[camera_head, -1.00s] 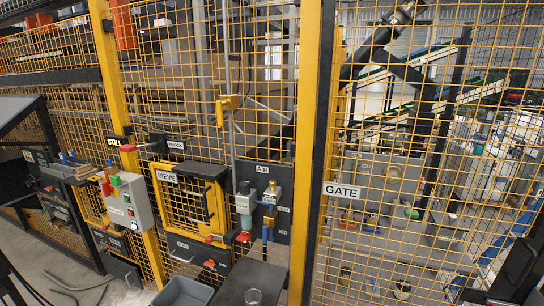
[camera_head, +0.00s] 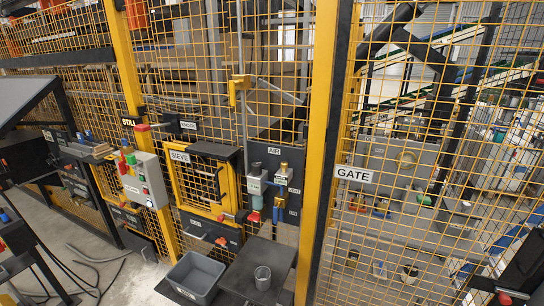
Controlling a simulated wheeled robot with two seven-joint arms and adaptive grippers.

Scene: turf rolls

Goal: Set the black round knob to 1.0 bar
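The AIR panel (camera_head: 290,215) is a dark plate on the yellow mesh fence, a little right of the middle. A regulator with a grey-green bowl (camera_head: 255,188) is mounted on it. A small dark round knob (camera_head: 255,168) appears to sit on top of the regulator. Beside it is a brass fitting (camera_head: 284,169) with small pale faces below. The pressure reading is too small to make out. Red (camera_head: 254,216) and blue (camera_head: 277,214) parts are below. Neither gripper can be made out in the view, and nothing touches the regulator.
A dark shelf (camera_head: 247,256) with a clear cup (camera_head: 262,278) stands below the panel, beside a grey bin (camera_head: 195,274). Left are the SIEVE door (camera_head: 200,185) and a button box (camera_head: 146,180). The GATE mesh (camera_head: 400,230) is right. Hoses (camera_head: 95,262) lie on the floor.

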